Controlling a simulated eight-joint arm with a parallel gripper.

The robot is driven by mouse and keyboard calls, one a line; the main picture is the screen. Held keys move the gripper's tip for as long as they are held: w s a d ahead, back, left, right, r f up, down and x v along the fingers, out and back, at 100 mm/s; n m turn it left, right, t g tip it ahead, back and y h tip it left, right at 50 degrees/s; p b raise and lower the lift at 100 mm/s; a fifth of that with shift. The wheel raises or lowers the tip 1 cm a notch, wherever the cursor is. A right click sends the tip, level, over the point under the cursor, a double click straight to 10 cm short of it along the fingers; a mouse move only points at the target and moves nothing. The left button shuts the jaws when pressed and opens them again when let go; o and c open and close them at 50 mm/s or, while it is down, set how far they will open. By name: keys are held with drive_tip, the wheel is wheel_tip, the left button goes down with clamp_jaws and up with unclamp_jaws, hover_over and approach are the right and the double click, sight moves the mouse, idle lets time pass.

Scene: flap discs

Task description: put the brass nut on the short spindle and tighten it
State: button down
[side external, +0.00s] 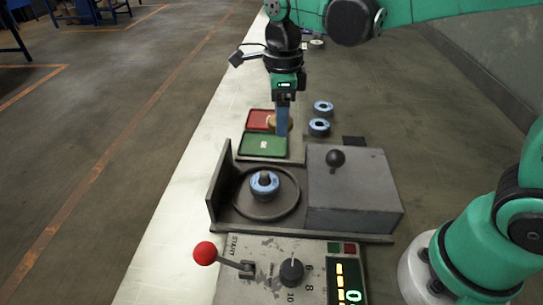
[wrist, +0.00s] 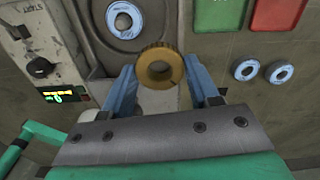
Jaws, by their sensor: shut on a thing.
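My gripper (side external: 281,122) points down above the trays and is shut on the brass nut (side external: 271,121). The short spindle (side external: 264,176) stands up in the round recess of the grey machine. A blue-rimmed flap disc (side external: 264,190) is around it, and the disc also shows in the wrist view (wrist: 123,20). My gripper is behind the spindle in the side view, apart from it. The fingers partly hide the nut there.
A red tray (side external: 256,120) and a green tray (side external: 256,148) lie behind the machine. Two loose discs (side external: 323,107) (side external: 319,126) lie to their right. A raised wall (side external: 218,183) and a grey block with a black knob (side external: 350,190) flank the recess. A red-knobbed lever (side external: 205,253) stands in front.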

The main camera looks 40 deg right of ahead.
drive_tip(key=n, duration=0.1)
hover_over(265, 173)
drive_tip(key=shift+w+f, duration=0.1)
drive_tip(key=shift+f, duration=0.8)
drive_tip(key=shift+a+f, duration=0.1)
drive_tip(key=shift+f, duration=1.6)
drive_tip(key=shift+f, duration=0.95)
drive_tip(key=shift+f, duration=0.75)
drive_tip(key=m, duration=0.4)
drive_tip(key=shift+m, duration=0.4)
drive_tip(key=shift+c, duration=0.7)
unclamp_jaws()
